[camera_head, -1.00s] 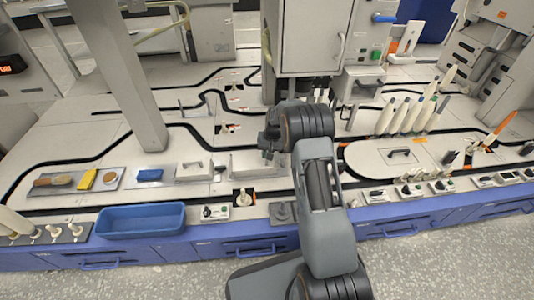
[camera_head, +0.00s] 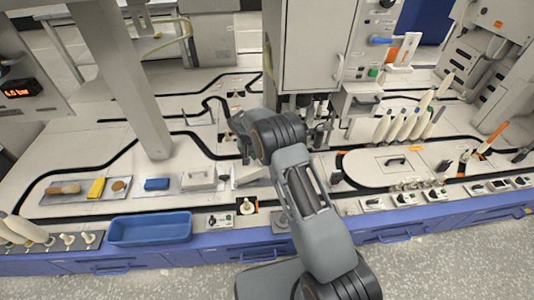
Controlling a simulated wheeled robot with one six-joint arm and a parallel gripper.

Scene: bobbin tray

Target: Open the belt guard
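A low, pale grey, box-like cover (camera_head: 250,178), which may be the belt guard, lies near the front middle of the bench. Its visible top edge runs at a slant, and my arm hides part of it. To its left is a pale block with a handle (camera_head: 198,181). My gripper (camera_head: 244,157) is just above and behind the slanted cover, pointing down. It is small and dark here. I cannot tell whether its fingers are open or shut, or whether they touch the cover.
A blue tray (camera_head: 150,229) stands at the front left edge. A grey post (camera_head: 140,110) rises to the left of my gripper, and a tall cabinet (camera_head: 312,50) stands behind my arm. White bobbins (camera_head: 400,124) stand at the right. Control boxes (camera_head: 220,221) line the front edge.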

